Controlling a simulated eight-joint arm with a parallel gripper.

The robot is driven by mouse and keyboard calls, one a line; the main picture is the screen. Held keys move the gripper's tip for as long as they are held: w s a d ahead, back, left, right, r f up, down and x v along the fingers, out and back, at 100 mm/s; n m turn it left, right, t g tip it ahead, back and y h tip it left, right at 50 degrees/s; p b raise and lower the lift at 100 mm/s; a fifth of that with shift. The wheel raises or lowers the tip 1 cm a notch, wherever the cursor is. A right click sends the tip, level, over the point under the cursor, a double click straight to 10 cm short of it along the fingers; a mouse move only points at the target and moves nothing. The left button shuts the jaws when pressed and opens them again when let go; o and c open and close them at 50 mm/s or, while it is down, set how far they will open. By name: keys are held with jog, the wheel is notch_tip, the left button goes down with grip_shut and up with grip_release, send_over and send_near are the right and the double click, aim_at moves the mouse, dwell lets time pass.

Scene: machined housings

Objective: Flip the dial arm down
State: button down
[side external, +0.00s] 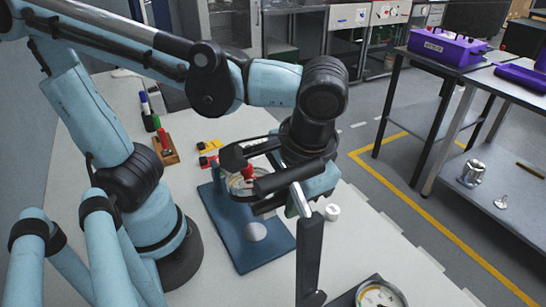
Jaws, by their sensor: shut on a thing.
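My gripper (248,180) is low over the blue stand (228,238), with its dark fingers around a small round dial (238,185) and a red part (248,172). It is shut on part of the dial arm. The fingers and wrist hide most of that arm, so its exact tilt and the grip point cannot be made out. The stand has a flat blue base plate with a pale round disc on it.
A dark upright bar (310,245) stands in front of my wrist, near a round gauge (380,295) at the table's front edge. A wooden block with markers (163,146), small yellow-and-red pieces (208,146) and a white cap (332,212) are around the stand.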

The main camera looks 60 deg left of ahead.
jog(key=c, duration=1.1)
grip_release()
jog(key=shift+a+r, duration=0.25)
jog(key=shift+r, duration=0.3)
jog(key=a+r, duration=0.9)
jog(key=r, duration=0.1)
jog(key=shift+a+r, duration=0.7)
jog(key=shift+a, duration=2.05)
jog(key=shift+a+r, duration=0.65)
jog(key=shift+a, duration=2.15)
jog(key=shift+a+r, duration=0.7)
jog(key=shift+a, duration=2.05)
